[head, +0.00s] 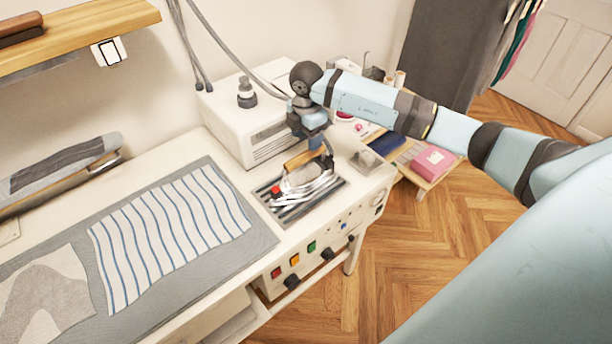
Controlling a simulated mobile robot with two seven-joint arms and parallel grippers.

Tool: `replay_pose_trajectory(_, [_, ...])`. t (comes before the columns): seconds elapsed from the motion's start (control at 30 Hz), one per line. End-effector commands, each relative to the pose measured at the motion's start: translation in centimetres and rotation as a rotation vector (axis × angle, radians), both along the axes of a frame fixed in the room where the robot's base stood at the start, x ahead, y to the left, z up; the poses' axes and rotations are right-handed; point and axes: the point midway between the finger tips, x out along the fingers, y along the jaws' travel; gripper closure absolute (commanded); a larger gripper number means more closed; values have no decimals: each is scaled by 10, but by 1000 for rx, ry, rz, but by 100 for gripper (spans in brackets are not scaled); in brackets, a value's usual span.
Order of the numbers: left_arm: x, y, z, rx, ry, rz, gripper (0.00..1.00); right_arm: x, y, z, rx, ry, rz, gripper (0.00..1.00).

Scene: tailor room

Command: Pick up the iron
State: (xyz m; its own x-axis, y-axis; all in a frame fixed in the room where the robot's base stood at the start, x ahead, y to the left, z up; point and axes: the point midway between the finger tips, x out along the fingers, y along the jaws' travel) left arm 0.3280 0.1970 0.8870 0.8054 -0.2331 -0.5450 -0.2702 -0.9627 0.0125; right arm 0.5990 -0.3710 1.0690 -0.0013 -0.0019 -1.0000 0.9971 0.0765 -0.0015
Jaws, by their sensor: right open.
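The iron (306,183), silver with a tan handle and a red part at its left, rests on a dark striped rest plate (337,186) on the white ironing table. My right gripper (320,150) reaches in from the right and points down just above the iron's handle. It is open, with its fingers close to the handle; whether they touch it I cannot tell. The gripper hides part of the handle's far end. My left gripper is not in view.
A white boxy unit (233,125) stands behind the iron, with hoses rising from it. A striped cloth (165,235) lies on the grey mat at left. A wooden shelf (85,38) hangs at upper left. A low table with a pink box (433,162) stands at right.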

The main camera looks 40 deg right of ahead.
Motion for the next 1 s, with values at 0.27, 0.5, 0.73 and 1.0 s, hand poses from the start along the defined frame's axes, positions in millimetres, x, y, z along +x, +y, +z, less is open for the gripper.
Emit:
replay_pose_trajectory(0.27, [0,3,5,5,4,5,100,-1,1,-22,2,2,0,42])
replay_pose_trajectory(0.5, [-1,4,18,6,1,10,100,-2,3,-57,2,1,0,42])
replay_pose_trajectory(0.73, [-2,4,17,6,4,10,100,-2,3,-67,2,-1,1,42])
replay_pose_trajectory(1.0, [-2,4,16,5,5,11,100,-2,3,-67,2,-1,2,42])
